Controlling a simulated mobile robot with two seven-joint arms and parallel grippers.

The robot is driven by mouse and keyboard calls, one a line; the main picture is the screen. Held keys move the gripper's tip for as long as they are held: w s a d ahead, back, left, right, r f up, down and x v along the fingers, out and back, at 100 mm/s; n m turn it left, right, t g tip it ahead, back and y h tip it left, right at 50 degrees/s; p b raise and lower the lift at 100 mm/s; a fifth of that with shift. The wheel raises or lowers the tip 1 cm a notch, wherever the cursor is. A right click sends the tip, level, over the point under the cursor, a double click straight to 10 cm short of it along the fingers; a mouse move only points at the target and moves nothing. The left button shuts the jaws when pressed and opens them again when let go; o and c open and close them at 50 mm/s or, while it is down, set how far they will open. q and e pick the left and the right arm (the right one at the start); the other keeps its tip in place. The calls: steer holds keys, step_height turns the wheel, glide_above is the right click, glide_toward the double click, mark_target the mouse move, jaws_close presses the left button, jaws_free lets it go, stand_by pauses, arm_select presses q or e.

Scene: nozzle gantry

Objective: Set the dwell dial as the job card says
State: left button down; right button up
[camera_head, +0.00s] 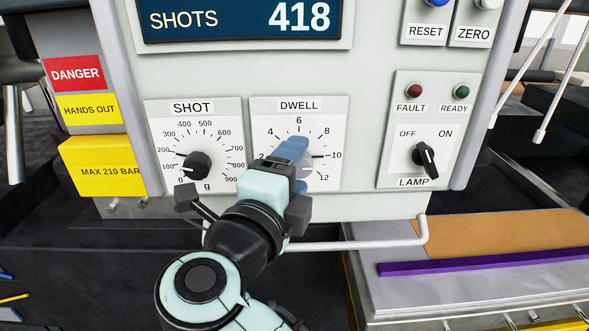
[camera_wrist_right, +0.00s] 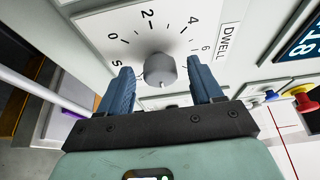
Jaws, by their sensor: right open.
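The dwell dial (camera_head: 338,117) is a white square plate with a numbered scale on the grey panel. Its round grey knob (camera_wrist_right: 160,70) shows between my right gripper's fingers in the right wrist view. In the head view my right gripper (camera_head: 292,152) covers most of the knob and the lower left of the scale. That gripper (camera_wrist_right: 162,88) is open, with one blue finger on each side of the knob and visible gaps between. I cannot tell the knob's setting. I see no job card, and my left gripper is out of view.
The shot dial (camera_head: 197,165) sits close on the left, the lamp switch (camera_head: 426,158) on the right. A shots display (camera_head: 240,20) reads 418 above. A white rail (camera_head: 360,245) runs below the panel. A purple bar (camera_head: 480,262) lies on the bench at right.

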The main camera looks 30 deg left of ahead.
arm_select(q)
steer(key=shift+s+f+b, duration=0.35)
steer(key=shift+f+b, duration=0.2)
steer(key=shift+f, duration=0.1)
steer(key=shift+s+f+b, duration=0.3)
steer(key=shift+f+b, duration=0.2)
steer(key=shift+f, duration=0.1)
arm_select(e)
steer(key=s+d, duration=0.2)
steer(key=s, duration=1.1)
steer(key=shift+w, duration=0.1)
